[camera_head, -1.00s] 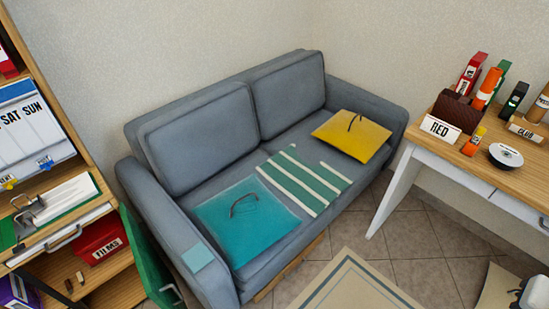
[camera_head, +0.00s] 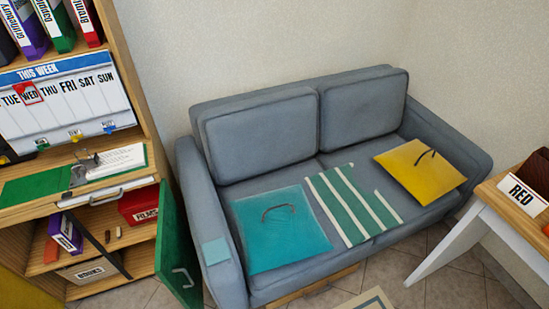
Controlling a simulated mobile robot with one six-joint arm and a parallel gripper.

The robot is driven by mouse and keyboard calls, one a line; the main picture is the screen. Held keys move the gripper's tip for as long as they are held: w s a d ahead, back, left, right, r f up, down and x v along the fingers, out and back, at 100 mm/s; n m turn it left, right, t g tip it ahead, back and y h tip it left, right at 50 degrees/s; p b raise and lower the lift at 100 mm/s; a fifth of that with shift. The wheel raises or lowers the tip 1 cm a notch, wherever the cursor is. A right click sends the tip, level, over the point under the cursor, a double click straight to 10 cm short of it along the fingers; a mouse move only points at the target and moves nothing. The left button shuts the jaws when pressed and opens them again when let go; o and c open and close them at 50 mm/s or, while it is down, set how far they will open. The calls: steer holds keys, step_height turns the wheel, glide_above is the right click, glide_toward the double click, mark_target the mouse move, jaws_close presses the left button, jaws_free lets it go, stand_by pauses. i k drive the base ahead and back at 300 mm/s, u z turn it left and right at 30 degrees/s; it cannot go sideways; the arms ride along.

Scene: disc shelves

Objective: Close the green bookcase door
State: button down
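The green bookcase door (camera_head: 174,248) stands swung open at the lower right of the wooden bookcase (camera_head: 128,65). It has a pale bar handle (camera_head: 186,277) near its lower right. The door is beside the left arm of the grey sofa. The lower shelves behind it are exposed. They hold a red FILMS box (camera_head: 139,206), a purple box (camera_head: 66,233) and a box labelled BOOKS (camera_head: 88,271). My gripper is not in view.
The grey sofa (camera_head: 213,255) stands close to the door's right side, with teal, striped and yellow items on its seat. A desk (camera_head: 508,213) is at the right edge. Little bare floor shows between door and sofa.

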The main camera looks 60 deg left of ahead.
mark_target(177, 265)
steer(key=u, duration=3.1)
steer(key=k, duration=0.75)
steer(key=u, duration=0.05)
steer(key=i, duration=0.75)
steer(key=u, duration=0.7)
